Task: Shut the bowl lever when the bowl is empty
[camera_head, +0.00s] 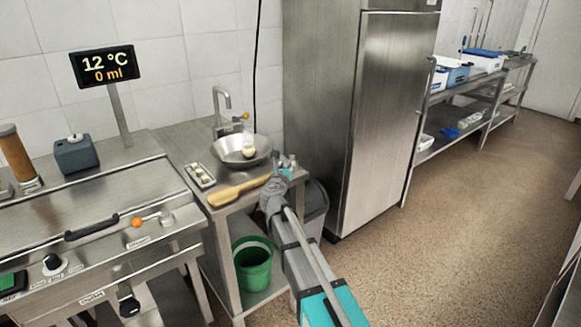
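A wide metal bowl (226,155) sits on the steel side table below a tap (219,100). A small pale object (249,151) shows at the bowl's right side; I cannot tell what it is. The bowl's inside shows only in part. A small yellow knob (245,115) is near the tap. A lever with an orange knob (137,222) lies on the front of the steel unit at left; which one is the bowl lever I cannot tell. The display (107,68) reads 12 °C and 0 ml. My gripper (285,167) is beside the bowl's right edge, small and unclear.
A wooden paddle (233,192) and a small tray with pale pieces (201,175) lie in front of the bowl. A green bucket (252,265) stands on the lower shelf. A tall steel cabinet (378,115) stands at right. Open floor lies further right.

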